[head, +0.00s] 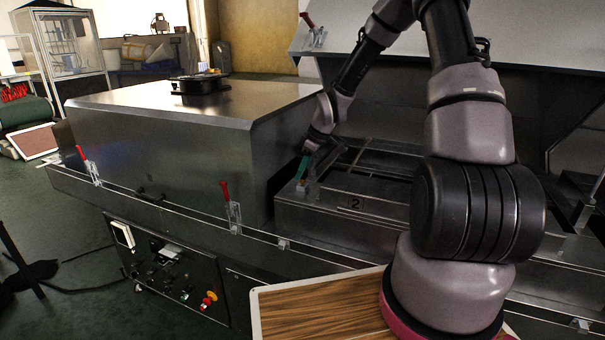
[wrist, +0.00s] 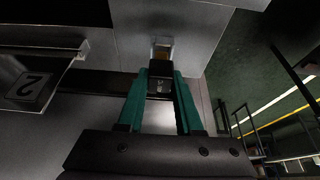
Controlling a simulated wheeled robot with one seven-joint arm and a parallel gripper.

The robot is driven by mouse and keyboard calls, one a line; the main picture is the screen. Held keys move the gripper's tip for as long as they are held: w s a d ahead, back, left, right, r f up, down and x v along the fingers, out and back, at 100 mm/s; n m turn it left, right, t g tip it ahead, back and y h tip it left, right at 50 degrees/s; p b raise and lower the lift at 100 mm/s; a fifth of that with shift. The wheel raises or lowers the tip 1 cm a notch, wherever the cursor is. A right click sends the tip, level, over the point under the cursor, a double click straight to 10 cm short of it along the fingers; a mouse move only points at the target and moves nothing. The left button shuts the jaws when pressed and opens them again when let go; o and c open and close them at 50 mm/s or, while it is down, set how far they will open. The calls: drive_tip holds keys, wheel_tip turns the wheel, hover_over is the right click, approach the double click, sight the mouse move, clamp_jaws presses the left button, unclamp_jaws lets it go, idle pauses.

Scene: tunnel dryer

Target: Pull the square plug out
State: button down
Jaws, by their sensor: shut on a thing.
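My gripper (head: 304,168) is at the near left corner of the open dryer section, with its teal fingers pointing down. In the wrist view the fingers of my gripper (wrist: 163,80) are shut on a small dark block, which looks like the square plug (wrist: 160,70). A pale square fitting (wrist: 162,43) with a yellowish inside shows just beyond the plug. I cannot tell whether the plug still sits in this fitting. In the head view the plug is too small to make out.
A large metal hood (head: 165,145) stands close on the left. Red-handled clamps (head: 232,207) line the front edge. A wood-topped board (head: 322,310) is below.

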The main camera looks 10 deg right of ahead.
drive_tip(key=shift+r, duration=0.4)
drive_tip(key=shift+r, duration=2.2)
